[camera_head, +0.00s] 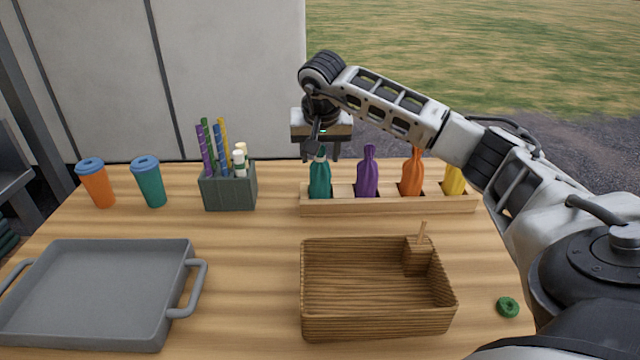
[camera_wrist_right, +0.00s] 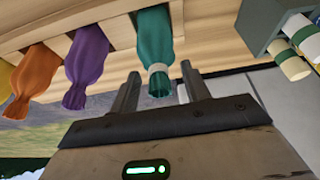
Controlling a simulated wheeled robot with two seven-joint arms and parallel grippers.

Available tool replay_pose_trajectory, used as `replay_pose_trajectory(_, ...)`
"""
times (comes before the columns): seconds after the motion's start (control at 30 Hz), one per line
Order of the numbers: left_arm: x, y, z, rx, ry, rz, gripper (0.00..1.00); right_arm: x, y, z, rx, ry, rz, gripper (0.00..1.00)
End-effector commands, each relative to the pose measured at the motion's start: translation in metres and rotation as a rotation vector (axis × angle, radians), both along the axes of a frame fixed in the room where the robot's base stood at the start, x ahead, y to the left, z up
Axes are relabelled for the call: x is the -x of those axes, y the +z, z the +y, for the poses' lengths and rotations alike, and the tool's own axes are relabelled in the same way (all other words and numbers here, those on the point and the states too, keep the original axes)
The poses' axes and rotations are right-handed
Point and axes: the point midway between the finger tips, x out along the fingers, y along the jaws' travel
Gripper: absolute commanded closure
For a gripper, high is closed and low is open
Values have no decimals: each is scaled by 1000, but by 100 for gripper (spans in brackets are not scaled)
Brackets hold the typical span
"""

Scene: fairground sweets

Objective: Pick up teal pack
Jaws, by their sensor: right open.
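The teal pack (camera_head: 319,180) stands upright in the leftmost slot of the wooden rack (camera_head: 390,206), its gathered neck tied with a pale band. My right gripper (camera_head: 321,153) is at the top of the teal pack, pointing down. In the right wrist view, the teal pack (camera_wrist_right: 155,45) has its neck close to the fingertips of the open right gripper (camera_wrist_right: 158,85). The neck shows between the two fingers, and I cannot tell whether either finger touches it. My left gripper is not in view.
Purple (camera_head: 367,175), orange (camera_head: 412,175) and yellow (camera_head: 453,180) packs stand to the right in the rack. A dark holder (camera_head: 229,192) with straws is to the left.

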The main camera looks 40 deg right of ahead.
Motion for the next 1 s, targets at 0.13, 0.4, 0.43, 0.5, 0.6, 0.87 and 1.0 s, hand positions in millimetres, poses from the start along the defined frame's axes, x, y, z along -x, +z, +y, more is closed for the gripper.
replay_pose_trajectory(0.13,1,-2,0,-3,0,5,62,-2,-7,-2,1,0,-1,53)
replay_pose_trajectory(0.4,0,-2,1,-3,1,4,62,-2,-7,-2,0,1,-1,81)
replay_pose_trajectory(0.43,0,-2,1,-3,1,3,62,-2,-7,-2,0,1,-1,89)
replay_pose_trajectory(0.5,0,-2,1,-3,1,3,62,-2,-7,-2,0,1,-1,100)
replay_pose_trajectory(0.6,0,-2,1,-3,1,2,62,-2,-6,-2,0,1,-3,100)
replay_pose_trajectory(0.87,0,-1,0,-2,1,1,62,-3,3,-2,0,1,-6,100)
replay_pose_trajectory(1.0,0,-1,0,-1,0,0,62,-3,28,-2,1,1,-9,100)
